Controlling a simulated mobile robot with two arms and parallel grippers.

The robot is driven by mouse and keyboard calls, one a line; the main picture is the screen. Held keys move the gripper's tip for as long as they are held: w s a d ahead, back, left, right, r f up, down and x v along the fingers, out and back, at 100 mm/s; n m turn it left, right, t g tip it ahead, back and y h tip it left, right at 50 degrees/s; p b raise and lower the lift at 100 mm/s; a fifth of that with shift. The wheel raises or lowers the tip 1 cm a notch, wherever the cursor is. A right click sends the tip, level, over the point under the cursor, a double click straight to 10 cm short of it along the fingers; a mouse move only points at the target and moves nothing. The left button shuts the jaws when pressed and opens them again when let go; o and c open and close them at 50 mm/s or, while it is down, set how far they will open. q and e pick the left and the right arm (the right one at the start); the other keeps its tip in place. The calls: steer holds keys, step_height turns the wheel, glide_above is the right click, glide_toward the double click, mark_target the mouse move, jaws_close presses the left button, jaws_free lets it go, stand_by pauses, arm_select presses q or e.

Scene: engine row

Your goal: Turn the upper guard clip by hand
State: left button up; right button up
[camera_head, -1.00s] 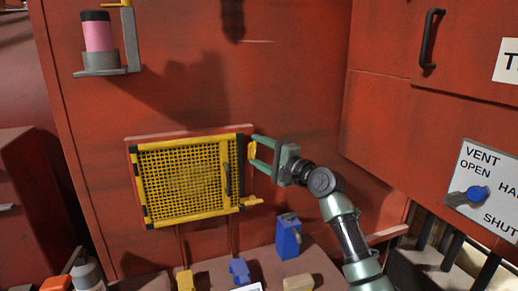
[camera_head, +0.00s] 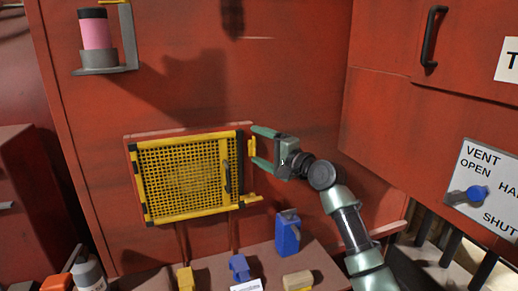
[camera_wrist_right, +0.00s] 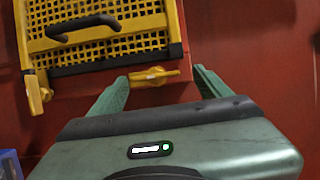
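The upper guard clip (camera_head: 252,147) is a small yellow piece at the upper right edge of the yellow mesh guard (camera_head: 190,178). It stands upright in the head view. My right gripper (camera_head: 254,146) is open, with one green finger above the clip and one below. The lower clip (camera_head: 252,199) points sideways to the right; it also shows at the left of the right wrist view (camera_wrist_right: 36,93). My left gripper is not in view.
The guard has a black handle (camera_head: 227,177) near its right side. A pink canister (camera_head: 95,31) sits on a bracket at upper left. A vent panel (camera_head: 483,190) is at right.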

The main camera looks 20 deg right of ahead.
steer(key=shift+f, duration=0.2)
steer(key=shift+s+d, duration=0.15)
steer(key=shift+s, duration=0.4)
steer(key=b+v, duration=0.2)
steer(key=v, duration=0.4)
steer(key=shift+s+d, duration=0.2)
steer(key=shift+s, duration=0.05)
